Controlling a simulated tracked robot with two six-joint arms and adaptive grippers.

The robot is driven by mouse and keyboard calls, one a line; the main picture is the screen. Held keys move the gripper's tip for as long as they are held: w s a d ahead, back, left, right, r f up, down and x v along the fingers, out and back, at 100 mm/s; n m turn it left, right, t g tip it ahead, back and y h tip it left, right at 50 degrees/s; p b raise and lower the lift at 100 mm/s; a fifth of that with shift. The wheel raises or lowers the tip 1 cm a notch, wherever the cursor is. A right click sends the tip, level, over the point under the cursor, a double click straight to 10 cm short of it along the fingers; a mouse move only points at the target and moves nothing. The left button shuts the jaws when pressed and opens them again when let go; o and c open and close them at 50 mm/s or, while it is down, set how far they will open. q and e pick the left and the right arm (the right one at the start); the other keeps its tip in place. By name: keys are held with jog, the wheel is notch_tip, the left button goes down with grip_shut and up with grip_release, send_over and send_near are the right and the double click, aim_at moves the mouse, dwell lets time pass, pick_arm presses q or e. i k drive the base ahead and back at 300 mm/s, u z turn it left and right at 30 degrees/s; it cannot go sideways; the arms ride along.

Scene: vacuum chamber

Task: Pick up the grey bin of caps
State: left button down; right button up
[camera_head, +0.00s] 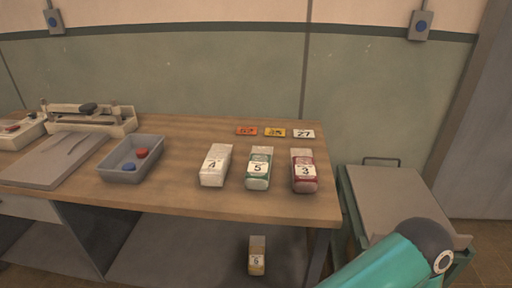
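The grey bin (123,175) is a shallow open tray on the wooden table, left of the middle. A red cap (142,153) and a blue cap (128,166) lie inside it. A teal and dark grey part of my own arm shows at the bottom right, well away from the bin. Neither of my grippers shows in this view, and nothing touches the bin.
Three numbered cartons, white (214,166), green (258,170) and red (304,171), stand right of the bin. A grey board (52,163) lies left of it. Numbered cards (275,132) lie behind. A green cart (384,194) stands right of the table (190,205).

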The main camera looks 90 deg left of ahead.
aim_at(110, 168)
jog(key=z, duration=0.55)
jog(key=i, duration=0.2)
jog(key=u, duration=3.1)
jog(key=i, duration=0.25)
jog(key=u, duration=2.4)
jog(key=i, duration=1.1)
jog(key=z, duration=0.7)
